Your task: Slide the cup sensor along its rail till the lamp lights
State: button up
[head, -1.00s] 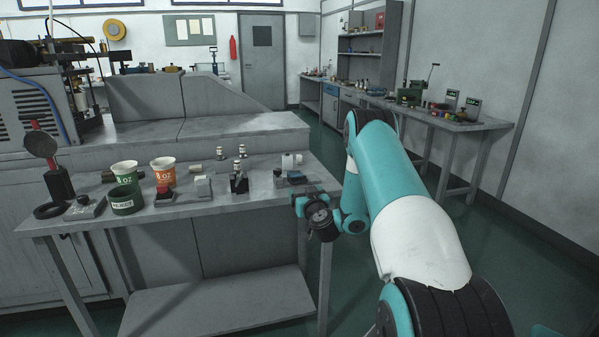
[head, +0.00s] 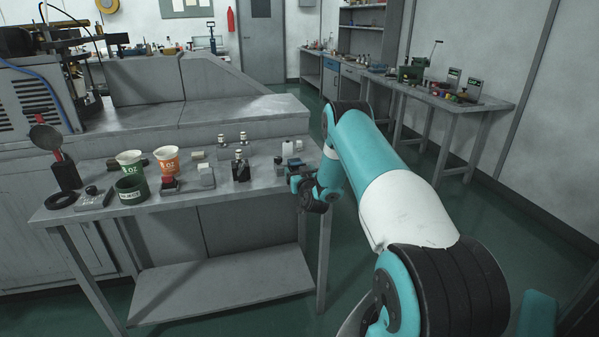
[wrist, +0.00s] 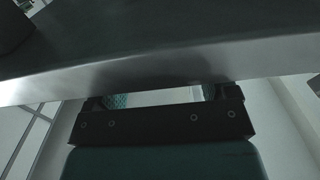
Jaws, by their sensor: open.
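My gripper (head: 299,184) is at the near right corner of the grey workbench (head: 240,197), beside the bench's small fittings. In the wrist view my gripper (wrist: 158,97) shows two dark fingers spread apart with nothing between them, and the bench edge (wrist: 150,80) lies just beyond them. I cannot make out a lamp.
A lower shelf (head: 220,285) runs beneath. Open green floor lies to the right.

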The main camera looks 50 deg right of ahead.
jog(key=shift+c, duration=0.2)
jog(key=c, duration=1)
jog(key=shift+o, duration=0.2)
jog(key=shift+w+a+f+b, duration=0.1)
jog(key=shift+a+b, duration=0.1)
jog(key=shift+b, duration=0.5)
jog(key=o, duration=1)
